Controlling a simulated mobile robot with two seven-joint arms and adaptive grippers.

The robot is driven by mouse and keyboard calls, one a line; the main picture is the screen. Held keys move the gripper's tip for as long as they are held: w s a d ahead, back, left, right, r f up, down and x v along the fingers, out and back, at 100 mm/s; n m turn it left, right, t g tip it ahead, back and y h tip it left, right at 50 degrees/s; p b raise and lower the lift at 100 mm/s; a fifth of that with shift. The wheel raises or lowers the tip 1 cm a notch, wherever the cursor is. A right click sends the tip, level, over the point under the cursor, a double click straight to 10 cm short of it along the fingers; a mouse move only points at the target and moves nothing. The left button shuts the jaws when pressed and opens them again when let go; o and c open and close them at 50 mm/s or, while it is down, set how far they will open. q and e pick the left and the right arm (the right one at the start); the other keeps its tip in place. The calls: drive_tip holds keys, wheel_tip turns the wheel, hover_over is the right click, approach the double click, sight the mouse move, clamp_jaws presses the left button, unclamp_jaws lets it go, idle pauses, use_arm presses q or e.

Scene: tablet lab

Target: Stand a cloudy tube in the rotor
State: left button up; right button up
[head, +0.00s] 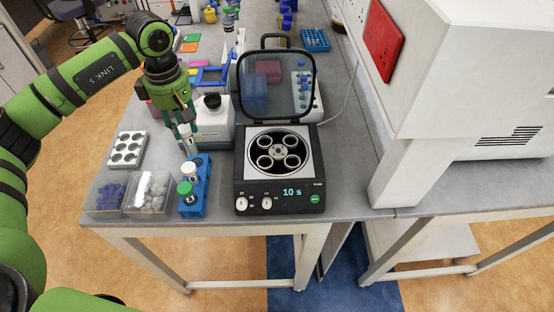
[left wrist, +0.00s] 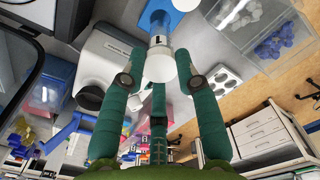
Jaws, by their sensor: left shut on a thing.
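My left gripper (head: 188,142) is shut on a white-capped tube, just above the blue tube rack (head: 204,192). In the left wrist view the tube's white cap (left wrist: 160,67) shows between the fingers, with its labelled body (left wrist: 158,38) pointing away; I cannot tell how cloudy it is. A white-capped tube (head: 190,171) and a green-capped tube (head: 186,189) stand in the rack. The centrifuge (head: 242,186) is right of the rack. Its lid (head: 277,88) is up, and its rotor (head: 278,152) shows several ring-shaped wells that look empty. My right gripper is not in view.
Clear bins with blue (head: 108,192) and whitish caps (head: 150,193) stand left of the rack. A white well block (head: 127,149) lies behind them. A white device (head: 212,128) stands behind the rack. A large white machine (head: 470,70) is at right.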

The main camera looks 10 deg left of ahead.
use_arm(q)
drive_tip(key=shift+r, duration=0.15)
wheel_tip(320, 180, up, 7)
drive_tip(key=p, duration=0.4)
drive_tip(key=shift+f, duration=0.25)
drive_tip(key=shift+d, duration=0.15)
drive_tip(key=d+b, duration=0.1)
drive_tip(key=d, duration=1.7)
drive_tip(key=shift+w+d+b, duration=0.15)
drive_tip(key=shift+w+b, duration=0.05)
drive_tip(key=shift+b, duration=0.1)
wheel_tip(320, 180, down, 4)
drive_tip(key=b, duration=0.3)
drive_tip(key=shift+r+b, duration=0.15)
drive_tip(key=shift+b, duration=0.25)
